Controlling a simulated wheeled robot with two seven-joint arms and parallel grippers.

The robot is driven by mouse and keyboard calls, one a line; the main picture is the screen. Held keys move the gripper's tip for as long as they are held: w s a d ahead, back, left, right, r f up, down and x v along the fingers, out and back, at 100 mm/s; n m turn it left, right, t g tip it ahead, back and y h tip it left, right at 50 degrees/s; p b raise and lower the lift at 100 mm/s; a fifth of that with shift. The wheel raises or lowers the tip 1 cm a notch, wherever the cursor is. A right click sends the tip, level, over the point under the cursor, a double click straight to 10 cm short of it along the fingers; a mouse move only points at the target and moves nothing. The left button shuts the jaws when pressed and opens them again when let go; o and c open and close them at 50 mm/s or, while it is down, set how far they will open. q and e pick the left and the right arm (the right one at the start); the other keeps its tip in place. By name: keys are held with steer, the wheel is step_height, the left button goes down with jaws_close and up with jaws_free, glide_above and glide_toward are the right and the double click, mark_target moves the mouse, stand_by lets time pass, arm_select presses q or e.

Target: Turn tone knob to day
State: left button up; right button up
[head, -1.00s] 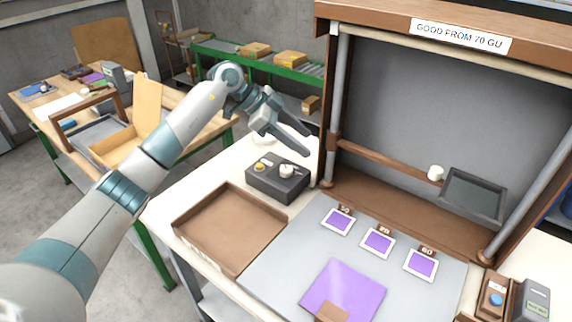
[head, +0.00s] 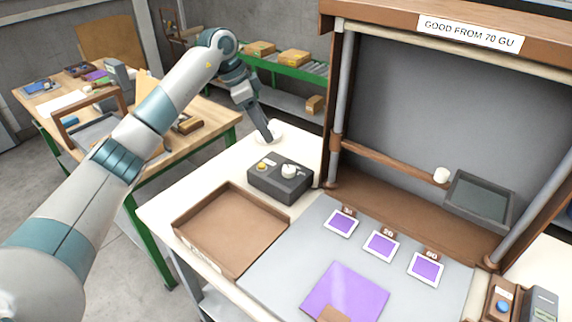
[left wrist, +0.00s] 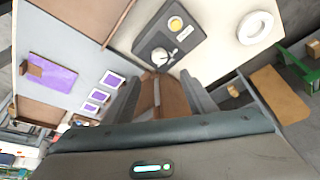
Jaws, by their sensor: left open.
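A dark grey control box (head: 280,178) sits on the white bench top, left of the booth. On its top are a white knob (head: 289,171) and a yellow button (head: 262,167). The knob (left wrist: 160,55) also shows in the left wrist view, near the lower edge of the box (left wrist: 170,37). The setting marks are too small to read. My left gripper (head: 268,136) is above and behind the box, pointing down, apart from the knob. Its two fingers (left wrist: 160,95) are spread and empty in the left wrist view. My right gripper is not in view.
A brown tray (head: 181,222) stands in front of the box. The booth's post (head: 338,100) rises to the right of it. A white ring (left wrist: 256,27) lies on the bench behind the box. Purple sample cards (head: 381,245) and a purple sheet (head: 345,290) lie on the grey mat.

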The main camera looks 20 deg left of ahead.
mark_target(288, 168)
arm_select(q)
steer(key=p+x, duration=0.4)
steer(key=x, duration=1.2)
steer(key=shift+d+f, duration=0.1)
steer(key=shift+f, duration=0.05)
steer(key=c, duration=1)
